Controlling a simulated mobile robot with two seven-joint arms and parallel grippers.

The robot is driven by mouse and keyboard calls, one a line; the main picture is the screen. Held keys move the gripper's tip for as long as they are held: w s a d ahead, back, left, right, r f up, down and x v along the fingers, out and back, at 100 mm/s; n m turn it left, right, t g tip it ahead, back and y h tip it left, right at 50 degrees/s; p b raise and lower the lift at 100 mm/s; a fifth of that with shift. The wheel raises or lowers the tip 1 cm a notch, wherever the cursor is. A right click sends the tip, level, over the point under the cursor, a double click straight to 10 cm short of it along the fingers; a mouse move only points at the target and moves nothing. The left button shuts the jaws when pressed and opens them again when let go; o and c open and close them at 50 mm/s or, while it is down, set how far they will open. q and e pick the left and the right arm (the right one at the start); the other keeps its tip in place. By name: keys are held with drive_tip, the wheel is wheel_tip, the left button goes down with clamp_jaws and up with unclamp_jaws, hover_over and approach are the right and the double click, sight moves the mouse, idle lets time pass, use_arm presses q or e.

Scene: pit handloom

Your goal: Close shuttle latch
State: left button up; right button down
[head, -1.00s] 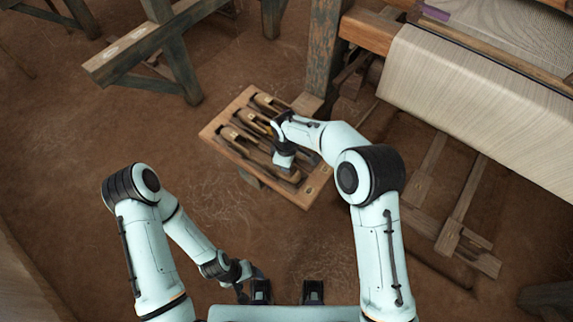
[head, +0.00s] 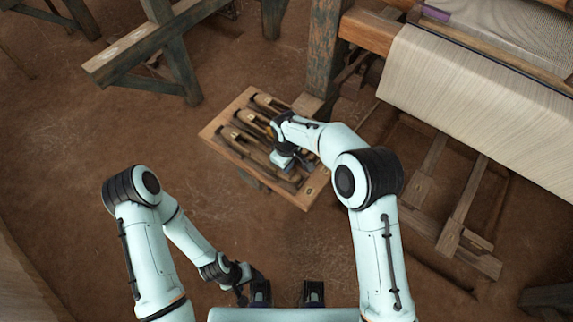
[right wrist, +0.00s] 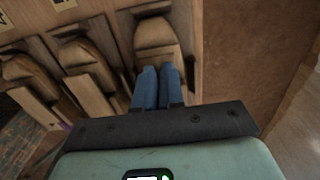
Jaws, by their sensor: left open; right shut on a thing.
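My right gripper (head: 283,163) is over the tray's near right part. In the right wrist view its blue fingers (right wrist: 158,72) are shut close together at the rightmost shuttle (right wrist: 155,36). The fingers and palm hide the part they hold, so I cannot make out the latch or its angle. Two more shuttles, a middle one (right wrist: 86,60) and a left one (right wrist: 30,72), lie beside it. My left gripper (head: 243,293) is open and apart, low in the head view.
The loom with its pale cloth (head: 485,105) stands at the upper right, and a wooden post (head: 322,50) rises just behind the tray. A wooden bench (head: 150,45) is at the upper left. Bare brown floor (head: 85,130) is clear left of the tray.

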drive_tip(key=c, duration=1.5)
unclamp_jaws()
wheel_tip(320, 180, up, 14)
drive_tip(key=shift+f+p, duration=0.25)
drive_tip(key=shift+p, duration=0.15)
